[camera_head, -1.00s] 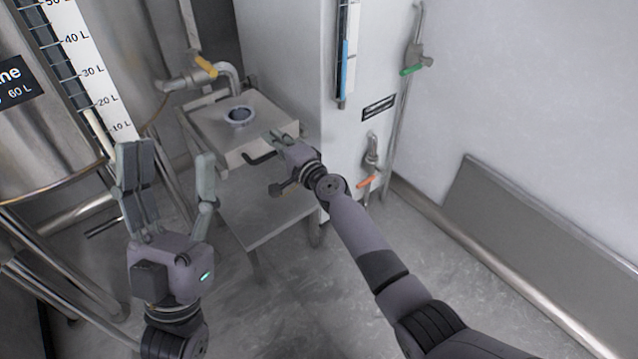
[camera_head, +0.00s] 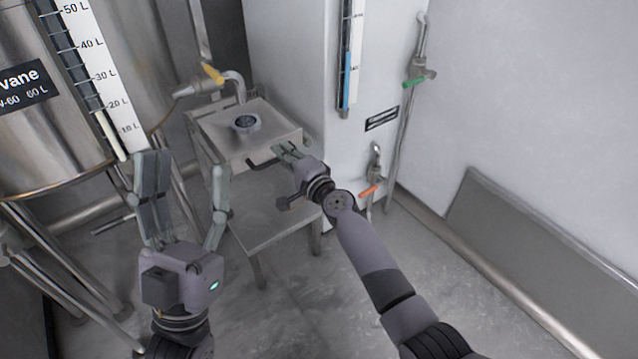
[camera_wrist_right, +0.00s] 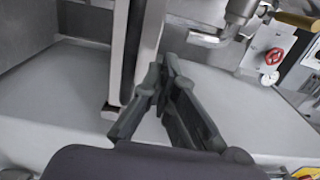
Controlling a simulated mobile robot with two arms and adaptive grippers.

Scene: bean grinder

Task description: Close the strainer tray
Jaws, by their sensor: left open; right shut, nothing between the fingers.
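I cannot tell how far the tray is pulled out. My right gripper (camera_head: 283,150) is shut and empty at the tray's front right edge, close to the handle; contact cannot be told. In the right wrist view its fingers (camera_wrist_right: 165,72) meet at the tips with nothing between them. My left gripper (camera_head: 187,178) is open and empty, in front and left of the tray.
A pipe with a yellow-handled valve (camera_head: 212,73) stands behind the tray. A large steel tank (camera_head: 60,160) is at left, a white cabinet (camera_head: 290,70) at right. A lower metal shelf (camera_head: 265,215) lies under the tray. Floor at right is clear.

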